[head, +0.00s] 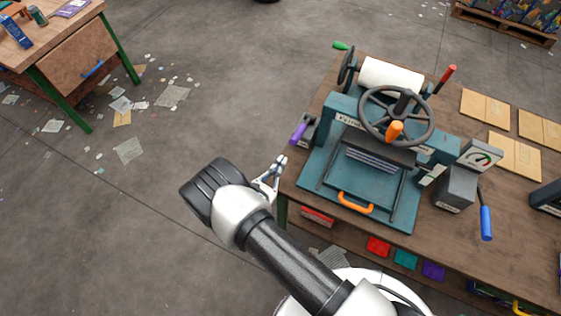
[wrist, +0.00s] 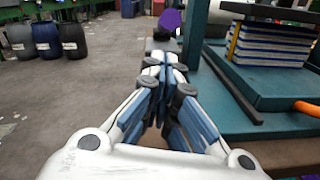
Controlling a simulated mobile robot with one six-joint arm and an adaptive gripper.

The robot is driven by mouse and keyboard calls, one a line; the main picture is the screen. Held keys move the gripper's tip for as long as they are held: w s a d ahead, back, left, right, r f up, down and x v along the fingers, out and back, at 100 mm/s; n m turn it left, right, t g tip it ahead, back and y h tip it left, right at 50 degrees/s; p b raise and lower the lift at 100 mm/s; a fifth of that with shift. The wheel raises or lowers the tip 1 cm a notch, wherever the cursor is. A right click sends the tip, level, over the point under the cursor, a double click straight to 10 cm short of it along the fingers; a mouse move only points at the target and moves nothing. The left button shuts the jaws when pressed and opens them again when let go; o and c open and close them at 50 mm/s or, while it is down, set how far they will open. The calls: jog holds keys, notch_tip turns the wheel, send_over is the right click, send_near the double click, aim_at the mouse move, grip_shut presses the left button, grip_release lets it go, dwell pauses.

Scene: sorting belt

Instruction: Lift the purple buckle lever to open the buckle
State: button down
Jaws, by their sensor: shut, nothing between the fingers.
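The purple buckle lever (head: 298,132) sticks out from a small grey buckle (head: 308,126) at the left edge of the wooden workbench, beside the teal press. In the wrist view the purple lever end (wrist: 170,20) shows as a round knob beyond my fingertips, slightly above them. My gripper (head: 277,165) is at the bench's left edge, nearer than the lever and apart from it. In the wrist view my gripper (wrist: 165,70) has its fingers together with nothing between them. The rest of the buckle is largely hidden in the wrist view.
The teal press (head: 325,185) with a handwheel (head: 432,118) and orange handle (head: 355,203) stands right of my gripper. A blue-handled lever (head: 486,223) is farther right. Open floor lies left of the bench. Dark barrels (wrist: 46,40) stand far off.

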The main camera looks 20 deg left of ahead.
aim_at(302, 129)
jog(key=w, duration=0.5)
jog(key=w+d, duration=0.1)
jog(key=w, duration=0.1)
jog(key=shift+w, duration=0.35)
jog(key=shift+a+r, duration=0.1)
